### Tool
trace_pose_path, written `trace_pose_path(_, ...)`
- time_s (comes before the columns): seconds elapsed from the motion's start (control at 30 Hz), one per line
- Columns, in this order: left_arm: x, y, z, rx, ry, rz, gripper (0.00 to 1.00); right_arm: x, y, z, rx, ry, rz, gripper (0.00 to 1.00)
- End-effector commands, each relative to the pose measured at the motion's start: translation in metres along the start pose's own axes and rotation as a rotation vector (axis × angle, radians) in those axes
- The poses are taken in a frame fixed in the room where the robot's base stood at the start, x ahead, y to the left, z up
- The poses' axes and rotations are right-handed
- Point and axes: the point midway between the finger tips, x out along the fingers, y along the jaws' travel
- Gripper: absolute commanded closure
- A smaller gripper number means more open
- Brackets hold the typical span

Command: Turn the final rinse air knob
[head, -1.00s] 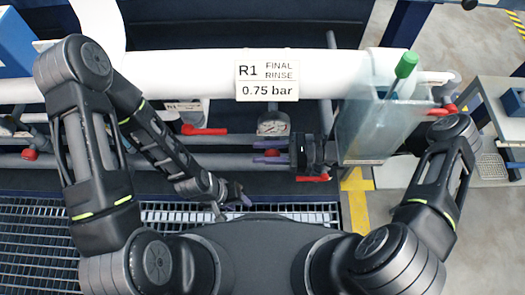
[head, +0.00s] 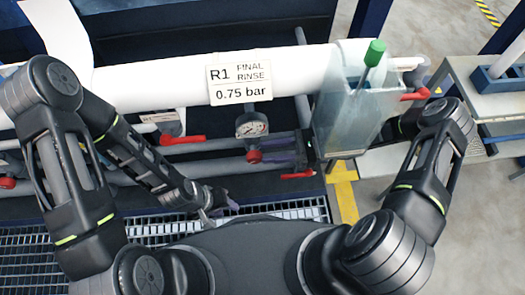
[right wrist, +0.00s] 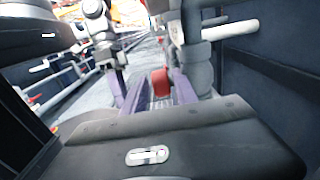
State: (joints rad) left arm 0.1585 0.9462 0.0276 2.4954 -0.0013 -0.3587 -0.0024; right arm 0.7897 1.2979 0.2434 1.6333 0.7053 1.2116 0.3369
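The red air knob (head: 254,157) sits on the pipe just below the round gauge (head: 251,125), under the sign "R1 FINAL RINSE 0.75 bar" (head: 240,84). My right gripper (head: 270,152) reaches in from the right, with its purple fingertips at the knob's right side. In the right wrist view, the red knob (right wrist: 160,82) shows ahead between the two spread fingers (right wrist: 157,88), with gaps beside it. The gripper is open; contact is not clear. My left gripper (head: 232,202) hangs low over the grating, away from the knob; its opening is too small to judge.
Red lever handles (head: 183,139) stick out from the pipes left of the gauge, and another (head: 298,175) lies below my right gripper. A clear box (head: 345,115) with a green-handled tool (head: 374,52) hangs close to my right forearm. Floor grating (head: 150,235) lies below.

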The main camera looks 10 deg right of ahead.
Motion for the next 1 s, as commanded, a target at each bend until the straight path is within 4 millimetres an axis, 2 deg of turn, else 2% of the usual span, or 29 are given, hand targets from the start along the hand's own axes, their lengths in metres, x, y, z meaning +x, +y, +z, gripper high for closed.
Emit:
trace_pose_path(0.27,0.001,0.000,0.000,0.000,0.000,0.000,0.62,-0.001,0.000,-0.001,0.002,0.000,-0.004,0.65)
trace_pose_path(0.47,0.010,-0.004,0.000,0.000,0.000,0.000,0.62,-0.021,-0.005,-0.012,0.013,-0.025,-0.083,0.65)
trace_pose_path(0.57,0.022,-0.009,0.000,0.000,0.000,0.000,0.62,-0.025,-0.007,0.001,-0.039,-0.105,-0.124,0.65)
trace_pose_path(0.67,0.035,-0.014,0.000,-0.001,0.000,0.000,0.62,-0.022,0.005,0.022,-0.350,-0.138,-0.093,0.65)
trace_pose_path(0.8,0.048,-0.018,0.000,-0.002,0.000,0.000,0.62,-0.019,0.021,0.040,-1.145,-0.066,0.006,0.65)
trace_pose_path(1.0,0.053,-0.021,0.000,-0.004,0.000,0.000,0.62,-0.022,0.015,0.042,-2.219,0.059,0.261,0.65)
